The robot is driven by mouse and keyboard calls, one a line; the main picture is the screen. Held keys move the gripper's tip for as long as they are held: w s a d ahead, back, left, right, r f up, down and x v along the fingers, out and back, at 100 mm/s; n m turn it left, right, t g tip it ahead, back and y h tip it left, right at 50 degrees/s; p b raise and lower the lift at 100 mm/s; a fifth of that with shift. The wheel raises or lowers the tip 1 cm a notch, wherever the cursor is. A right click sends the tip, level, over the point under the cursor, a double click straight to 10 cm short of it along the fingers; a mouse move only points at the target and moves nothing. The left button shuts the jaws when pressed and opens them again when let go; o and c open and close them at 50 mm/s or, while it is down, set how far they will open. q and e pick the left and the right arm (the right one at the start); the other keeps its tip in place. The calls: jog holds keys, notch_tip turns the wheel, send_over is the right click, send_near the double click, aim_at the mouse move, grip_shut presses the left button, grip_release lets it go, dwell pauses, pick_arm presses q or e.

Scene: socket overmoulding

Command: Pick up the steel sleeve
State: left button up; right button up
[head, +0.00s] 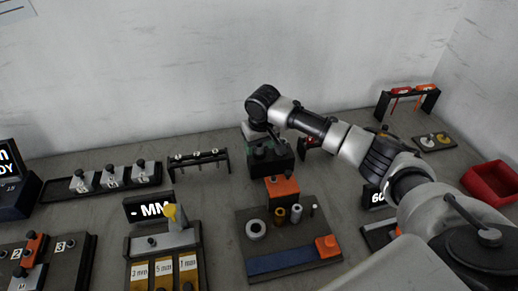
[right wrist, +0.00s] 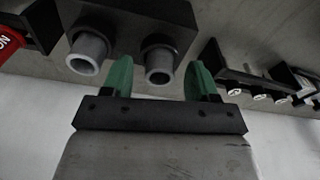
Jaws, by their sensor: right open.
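In the right wrist view, two grey, hollow, sleeve-like cylinders stick out of a dark block (right wrist: 125,18). One grey sleeve (right wrist: 158,62) lies in line with the gap between my right gripper's green fingers; the other grey sleeve (right wrist: 88,52) is outside the gap, to the left. My right gripper (right wrist: 160,80) is open, with nothing clasped. In the head view my right gripper (head: 264,149) is at the dark block (head: 272,168) near the back wall and hides the sleeves there. A small grey cylinder (head: 296,213) also stands on the front board. My left gripper is not in view.
The front board (head: 246,246) also holds a white ring (head: 256,229), a brass-coloured cylinder (head: 279,215) and orange blocks. A black rack (head: 200,158) stands left of the dark block. A red bin (head: 491,183) is at the far right.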

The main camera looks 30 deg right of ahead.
jog(key=shift+c, duration=0.4)
jog(key=c, duration=0.7)
